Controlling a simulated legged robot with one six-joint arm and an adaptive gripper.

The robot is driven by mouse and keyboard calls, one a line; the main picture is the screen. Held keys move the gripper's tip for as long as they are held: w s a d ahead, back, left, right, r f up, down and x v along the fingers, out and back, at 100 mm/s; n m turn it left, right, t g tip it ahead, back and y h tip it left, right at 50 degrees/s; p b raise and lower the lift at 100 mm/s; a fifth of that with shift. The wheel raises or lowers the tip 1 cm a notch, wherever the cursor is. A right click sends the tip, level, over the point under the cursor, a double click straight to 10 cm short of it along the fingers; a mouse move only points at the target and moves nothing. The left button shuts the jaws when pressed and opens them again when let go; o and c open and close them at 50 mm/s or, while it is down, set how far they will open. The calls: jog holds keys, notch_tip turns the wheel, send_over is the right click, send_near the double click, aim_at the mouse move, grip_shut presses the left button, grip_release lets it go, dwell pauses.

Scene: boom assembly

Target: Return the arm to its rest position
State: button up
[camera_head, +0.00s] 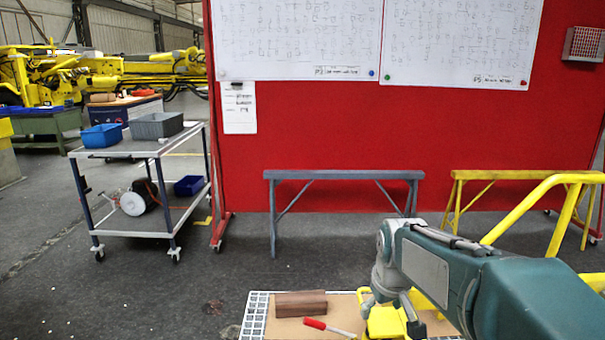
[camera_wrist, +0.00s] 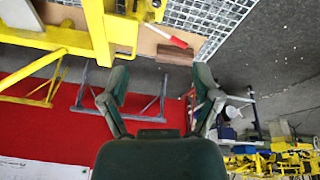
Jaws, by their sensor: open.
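My arm (camera_head: 440,265) reaches in from the lower right in the head view, bent over a work surface. My gripper (camera_wrist: 160,78) is open in the wrist view, with its two fingers spread and nothing between them. A brown block (camera_wrist: 175,54) lies on the board beyond the fingers; it also shows in the head view (camera_head: 301,303). A red-handled tool (camera_head: 315,324) lies in front of the block. A yellow frame part (camera_head: 386,323) is beneath the wrist in the head view and partly hidden by it.
A metal grating (camera_head: 254,318) edges the board. A yellow tubular frame (camera_head: 530,200) rises close behind my arm. Grey (camera_head: 343,175) and yellow (camera_head: 500,175) trestles stand before a red panel (camera_head: 300,130). A trolley (camera_head: 130,148) stands left; the floor between is mostly clear.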

jog(key=s+r+m+t, duration=0.1)
jog(key=s+m+t, duration=0.1)
jog(key=s, duration=1.9)
jog(key=shift+r+m, duration=0.3)
jog(key=shift+m, duration=0.3)
jog(key=shift+d, duration=0.1)
